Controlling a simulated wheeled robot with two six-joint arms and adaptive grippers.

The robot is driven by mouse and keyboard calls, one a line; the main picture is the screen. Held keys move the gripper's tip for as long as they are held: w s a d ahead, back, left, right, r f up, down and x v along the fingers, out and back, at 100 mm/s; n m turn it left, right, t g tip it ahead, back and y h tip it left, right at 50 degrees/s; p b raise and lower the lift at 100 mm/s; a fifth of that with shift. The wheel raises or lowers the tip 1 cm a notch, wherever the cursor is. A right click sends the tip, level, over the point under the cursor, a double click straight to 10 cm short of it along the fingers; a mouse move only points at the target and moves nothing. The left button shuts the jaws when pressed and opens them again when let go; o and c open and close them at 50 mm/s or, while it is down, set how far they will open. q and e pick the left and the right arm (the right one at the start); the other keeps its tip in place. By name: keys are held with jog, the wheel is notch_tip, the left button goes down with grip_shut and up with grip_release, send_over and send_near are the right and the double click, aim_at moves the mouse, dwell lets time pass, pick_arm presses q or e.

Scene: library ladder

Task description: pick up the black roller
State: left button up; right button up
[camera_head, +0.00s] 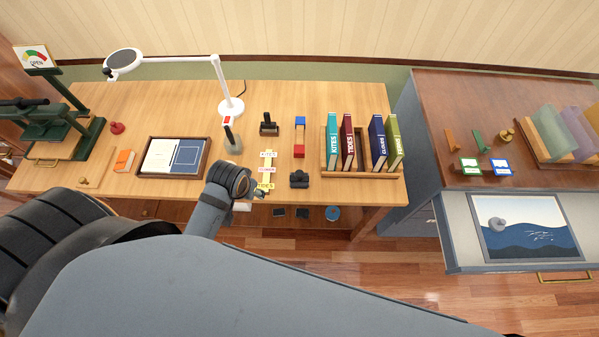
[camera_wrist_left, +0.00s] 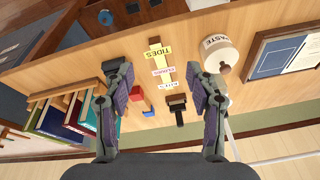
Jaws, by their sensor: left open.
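Two small dark objects stand on the wooden desk. One, with a rounded dark body (camera_head: 299,179), is near the front edge; it shows beside the left finger in the left wrist view (camera_wrist_left: 113,66), partly covered. The other, a black piece with an upright handle (camera_head: 269,124), stands further back; it also shows in the left wrist view (camera_wrist_left: 177,104). I cannot tell for sure which is the black roller. My left gripper (camera_head: 258,193) is open and empty over the front of the desk, left of the front dark object; its fingers spread wide in the left wrist view (camera_wrist_left: 152,78). My right gripper is out of view.
Word labels (camera_head: 267,169) lie beside my gripper. A red and blue piece (camera_head: 299,137), a paste jar (camera_wrist_left: 220,52), a book rack (camera_head: 350,176), a tray (camera_head: 207,160) and a lamp (camera_head: 230,104) are around. An open drawer (camera_head: 455,245) juts out at right.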

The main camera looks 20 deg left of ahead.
pick_arm(q)
notch_tip(320, 180, up, 3)
jog(key=w+n, duration=0.3)
jog(key=n+g+h, duration=0.1)
jog(key=n+g, duration=0.2)
jog(key=n, duration=1)
send_near(300, 173)
jog(key=shift+p, duration=0.4)
notch_tip(300, 173, down, 5)
jog(key=shift+s+r+b, duration=0.15)
jog(key=shift+r+b, duration=0.05)
jog(key=shift+b, duration=0.55)
jog(key=shift+f, duration=0.45)
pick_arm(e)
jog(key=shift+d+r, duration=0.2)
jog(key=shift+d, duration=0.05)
pick_arm(q)
jog(key=f+b, duration=0.2)
jog(key=b, duration=0.1)
jog(key=f+b, duration=0.3)
jog(key=b, duration=0.1)
jog(key=shift+w+a+f, duration=0.1)
jog(key=shift+w+f, duration=0.1)
jog(key=shift+w, duration=0.05)
jog(key=shift+r, duration=0.2)
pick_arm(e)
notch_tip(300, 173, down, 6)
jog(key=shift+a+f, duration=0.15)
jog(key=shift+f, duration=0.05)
